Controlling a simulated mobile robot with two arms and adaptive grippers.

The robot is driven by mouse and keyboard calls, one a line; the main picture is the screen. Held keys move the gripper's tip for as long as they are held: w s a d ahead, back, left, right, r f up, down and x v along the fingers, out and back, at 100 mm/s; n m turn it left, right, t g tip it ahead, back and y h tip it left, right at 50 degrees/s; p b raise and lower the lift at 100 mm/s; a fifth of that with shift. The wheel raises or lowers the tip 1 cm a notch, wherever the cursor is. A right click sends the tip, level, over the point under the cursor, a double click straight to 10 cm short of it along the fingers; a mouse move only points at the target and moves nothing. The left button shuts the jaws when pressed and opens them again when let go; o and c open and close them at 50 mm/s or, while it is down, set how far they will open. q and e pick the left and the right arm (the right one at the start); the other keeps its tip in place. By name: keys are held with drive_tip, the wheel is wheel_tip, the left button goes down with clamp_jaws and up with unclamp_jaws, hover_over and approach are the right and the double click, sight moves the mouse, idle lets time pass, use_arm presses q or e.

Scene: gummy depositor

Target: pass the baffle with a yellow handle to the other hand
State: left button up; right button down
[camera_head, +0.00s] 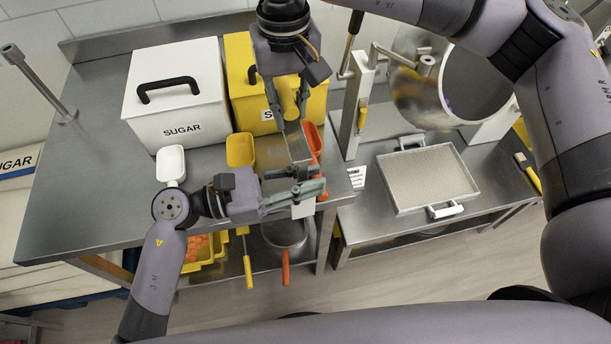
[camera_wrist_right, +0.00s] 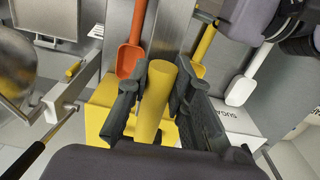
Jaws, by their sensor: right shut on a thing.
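The baffle shows a yellow handle (camera_head: 289,97) and a grey metal plate (camera_head: 297,142) that points down from it. My right gripper (camera_head: 291,108) is shut on the yellow handle above the table's front part. In the right wrist view the handle (camera_wrist_right: 156,100) sits between both fingers, and the plate (camera_wrist_right: 172,35) runs to the top edge. My left gripper (camera_head: 308,187) is just below the plate's lower end, its fingers apart. I cannot tell whether it touches the plate. It shows partly at the upper right of the wrist view.
A white SUGAR box (camera_head: 177,95) and a yellow box (camera_head: 318,103) stand behind. White (camera_head: 171,164), yellow (camera_head: 240,150) and orange (camera_head: 313,139) scoops lie near the grippers. A tray (camera_head: 425,178) and a round metal drum (camera_head: 425,90) are at right. The left tabletop is clear.

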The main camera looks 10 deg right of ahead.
idle(0.3)
drive_tip(key=shift+w, duration=0.1)
drive_tip(key=c, duration=1.3)
unclamp_jaws()
drive_tip(key=shift+c, duration=0.2)
